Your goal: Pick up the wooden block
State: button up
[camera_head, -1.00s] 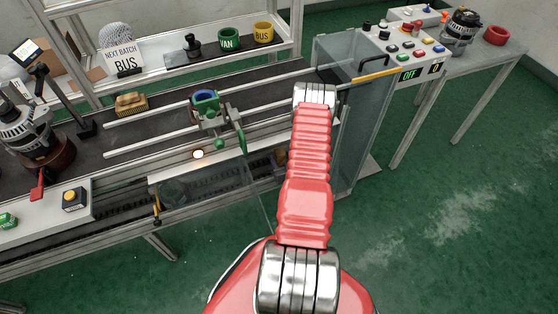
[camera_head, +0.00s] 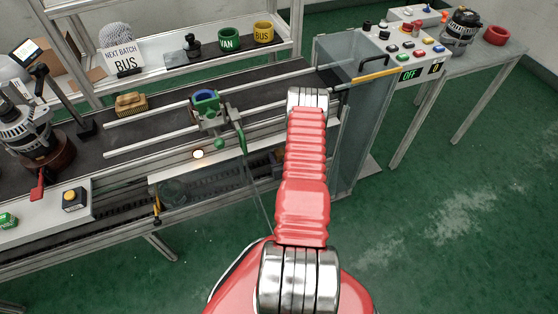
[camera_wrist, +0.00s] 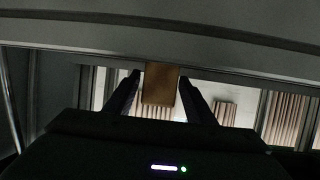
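A brown wooden block (camera_wrist: 160,84) shows in the middle of the wrist view, between the two dark fingers of my gripper (camera_wrist: 159,78). The fingers are apart, one on each side of the block. Narrow gaps seem to show at its sides, and I cannot tell how deep the block sits between the fingers. In the head view my red arm reaches forward over the line's right end, and its far end hides my gripper. I cannot make out the block for sure in the head view.
A dim pale bar crosses the top of the wrist view, close beyond the block. In the head view, a clear-walled bin (camera_head: 358,125) stands right of my arm. A fixture with a blue ring (camera_head: 205,97) and a wooden brush (camera_head: 131,104) are on the line to the left.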

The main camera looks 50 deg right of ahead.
jog(key=c, duration=1)
jog(key=shift+r, duration=0.15)
jog(key=shift+r, duration=0.6)
notch_tip(320, 180, up, 6)
jog(key=shift+f, duration=0.25)
jog(key=s+a, duration=0.3)
jog(key=s, duration=0.2)
jog(key=s+a, duration=0.7)
jog(key=s, duration=0.2)
jog(key=shift+s+a, duration=0.3)
